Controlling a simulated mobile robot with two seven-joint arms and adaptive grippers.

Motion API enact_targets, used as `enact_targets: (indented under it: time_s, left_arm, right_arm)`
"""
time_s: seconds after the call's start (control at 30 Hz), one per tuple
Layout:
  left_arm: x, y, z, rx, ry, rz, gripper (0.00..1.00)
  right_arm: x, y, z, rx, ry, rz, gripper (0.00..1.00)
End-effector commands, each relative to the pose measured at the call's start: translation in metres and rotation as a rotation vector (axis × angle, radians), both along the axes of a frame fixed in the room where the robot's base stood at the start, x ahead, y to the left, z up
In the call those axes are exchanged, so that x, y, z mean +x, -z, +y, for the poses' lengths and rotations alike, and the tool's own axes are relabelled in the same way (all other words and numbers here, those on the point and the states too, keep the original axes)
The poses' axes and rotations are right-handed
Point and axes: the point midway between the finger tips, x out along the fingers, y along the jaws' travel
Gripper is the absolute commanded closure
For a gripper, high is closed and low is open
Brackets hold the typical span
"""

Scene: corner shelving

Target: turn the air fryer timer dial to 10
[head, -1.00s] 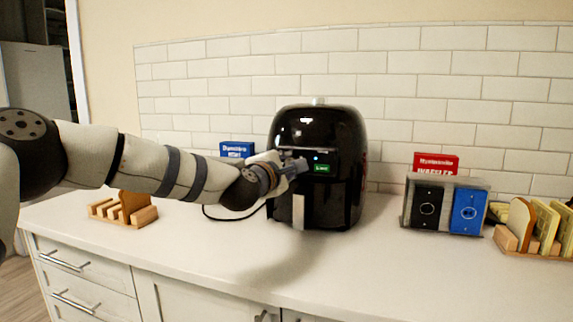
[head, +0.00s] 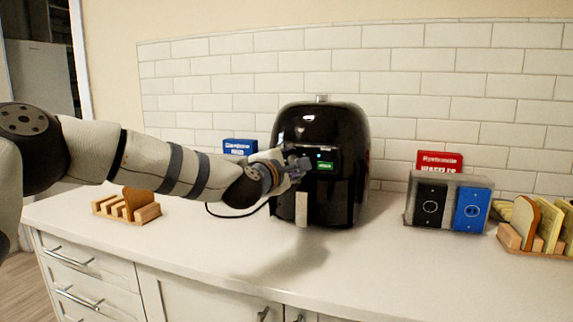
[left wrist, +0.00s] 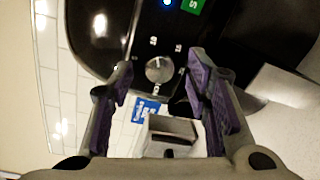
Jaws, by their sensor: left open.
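The black air fryer (head: 330,130) stands on the counter against the tiled wall, with a small green display (head: 325,166) on its front. In the left wrist view the round silver timer dial (left wrist: 159,69) shows on the dark panel, with small white marks around it too blurred to read surely. My left gripper (head: 300,165) is at the front of the air fryer, left of the display, and hides the dial in the head view. In the left wrist view its two purple-padded fingers (left wrist: 162,75) are open, one on each side of the dial; contact cannot be told. My right gripper is out of view.
A blue box (head: 239,147) stands behind my left arm. A wooden rack with bread (head: 127,206) is at the left. The front counter is clear.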

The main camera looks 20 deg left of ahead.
Motion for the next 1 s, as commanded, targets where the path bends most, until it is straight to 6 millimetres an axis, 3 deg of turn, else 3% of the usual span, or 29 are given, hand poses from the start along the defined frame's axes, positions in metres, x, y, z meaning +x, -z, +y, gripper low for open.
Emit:
enact_targets:
  time_s: [0.3,0.5,1.0]
  left_arm:
    - [-0.075,-0.006,0.005,-0.003,0.002,0.0,0.56]
    - [-0.11,-0.007,0.008,-0.002,0.0,-0.001,0.56]
    - [-0.116,-0.006,0.007,0.001,0.001,0.001,0.56]
  right_arm:
    - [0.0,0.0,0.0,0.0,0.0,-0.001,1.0]
    - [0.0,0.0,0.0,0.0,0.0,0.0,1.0]
    - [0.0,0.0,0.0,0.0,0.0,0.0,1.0]
